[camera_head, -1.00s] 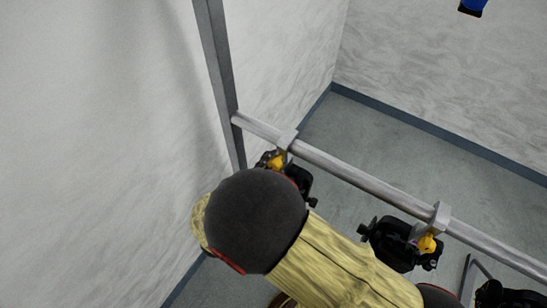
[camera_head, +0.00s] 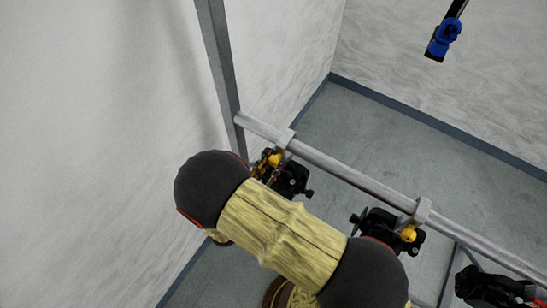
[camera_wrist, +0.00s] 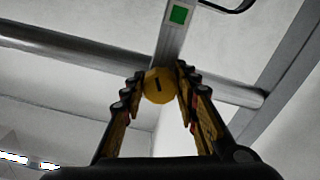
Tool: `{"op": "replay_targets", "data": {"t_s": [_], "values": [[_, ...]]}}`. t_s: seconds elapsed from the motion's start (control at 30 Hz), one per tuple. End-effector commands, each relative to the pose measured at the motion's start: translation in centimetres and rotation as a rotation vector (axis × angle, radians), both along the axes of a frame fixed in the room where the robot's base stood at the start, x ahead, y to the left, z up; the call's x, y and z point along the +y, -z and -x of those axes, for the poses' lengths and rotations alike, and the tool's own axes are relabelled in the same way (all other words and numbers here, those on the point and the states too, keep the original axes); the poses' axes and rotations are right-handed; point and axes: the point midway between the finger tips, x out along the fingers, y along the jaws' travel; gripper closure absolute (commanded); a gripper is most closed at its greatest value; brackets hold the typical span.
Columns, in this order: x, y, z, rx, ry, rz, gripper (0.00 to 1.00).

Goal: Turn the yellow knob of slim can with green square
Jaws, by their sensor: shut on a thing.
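In the wrist view the yellow knob (camera_wrist: 159,86) is a round disc with a dark slot. It sits between the two fingers of my gripper (camera_wrist: 160,71), which is shut on it. A green square (camera_wrist: 179,14) marks the light metal bracket just above the knob. In the head view the left black can (camera_head: 292,180) hangs from the rail by a clamp with a yellow knob (camera_head: 273,158). My arm partly hides this can and most of my gripper there.
A metal rail (camera_head: 340,171) runs from an upright post (camera_head: 222,65) to the lower right. Another black can (camera_head: 376,226) with a yellow knob (camera_head: 408,234) hangs farther along. A blue clamp-like thing (camera_head: 442,38) is at upper right. A wall stands close on the left.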

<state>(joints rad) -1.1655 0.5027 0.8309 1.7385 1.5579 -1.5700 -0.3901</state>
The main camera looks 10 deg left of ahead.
Motion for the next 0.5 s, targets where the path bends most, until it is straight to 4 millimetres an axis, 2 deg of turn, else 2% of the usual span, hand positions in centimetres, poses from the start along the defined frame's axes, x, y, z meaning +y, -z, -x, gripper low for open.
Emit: {"op": "replay_targets", "data": {"t_s": [0.2, 0.5], "values": [[-0.06, -0.23, 0.04, 0.071, 0.000, 0.171, 0.95], [-0.10, -0.14, 0.04, 0.139, 0.000, 0.335, 0.95]]}}
